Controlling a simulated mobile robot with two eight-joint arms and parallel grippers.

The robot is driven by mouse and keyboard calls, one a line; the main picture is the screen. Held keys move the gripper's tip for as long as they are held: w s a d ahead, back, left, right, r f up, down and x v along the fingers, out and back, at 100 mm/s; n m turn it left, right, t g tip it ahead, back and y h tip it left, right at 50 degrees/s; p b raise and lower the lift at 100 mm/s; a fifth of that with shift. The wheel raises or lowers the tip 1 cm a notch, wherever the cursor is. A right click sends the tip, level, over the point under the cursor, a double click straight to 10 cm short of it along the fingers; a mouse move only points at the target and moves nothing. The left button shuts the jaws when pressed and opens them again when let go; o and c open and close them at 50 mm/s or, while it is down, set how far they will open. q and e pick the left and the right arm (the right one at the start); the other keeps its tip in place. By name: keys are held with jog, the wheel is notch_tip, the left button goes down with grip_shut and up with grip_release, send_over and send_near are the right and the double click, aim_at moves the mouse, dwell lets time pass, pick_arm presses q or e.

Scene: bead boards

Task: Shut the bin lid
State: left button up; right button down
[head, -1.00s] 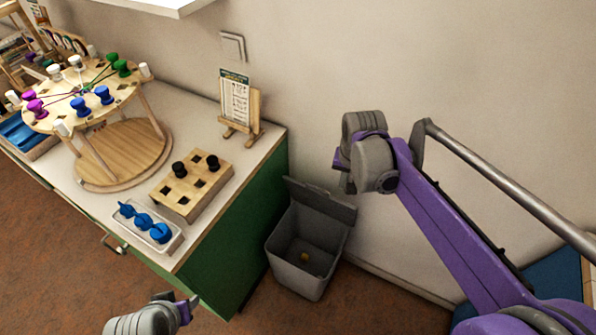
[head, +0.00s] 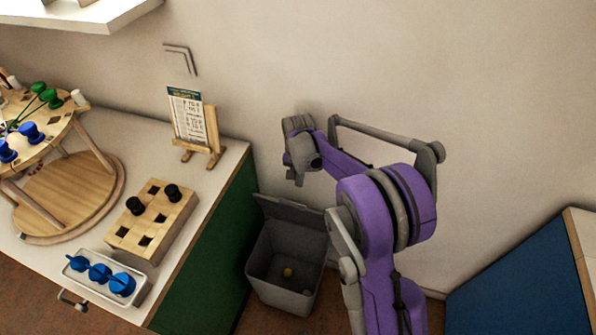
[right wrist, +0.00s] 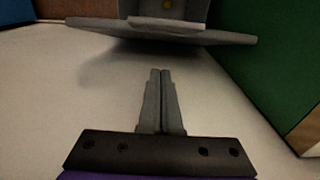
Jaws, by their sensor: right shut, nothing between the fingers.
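The grey bin (head: 285,278) stands on the floor between the green cabinet side and the wall. Its lid (head: 290,211) is open, tilted up on the wall side, and a small yellow thing (head: 288,272) lies inside. My right gripper (head: 296,180) is above the lid near the wall, apart from it, fingers pointing down. In the right wrist view the gripper (right wrist: 160,75) is shut and empty, with the lid (right wrist: 165,30) beyond its fingertips. My left gripper is out of view.
The green cabinet (head: 213,258) stands close left of the bin. On its top are a wooden block with holes (head: 152,220), a tray of blue knobs (head: 103,277) and a card on a stand (head: 190,122). A blue panel (head: 520,275) stands at the right.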

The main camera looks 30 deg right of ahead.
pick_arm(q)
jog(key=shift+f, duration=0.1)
pick_arm(e)
jog(key=shift+s+a+f, duration=0.5)
jog(key=shift+s+a, duration=0.15)
jog(key=shift+a, duration=0.1)
jog(key=shift+s+a+f, duration=0.5)
jog(key=shift+s+a, duration=0.1)
jog(key=shift+a, duration=0.1)
jog(key=shift+a, duration=0.1)
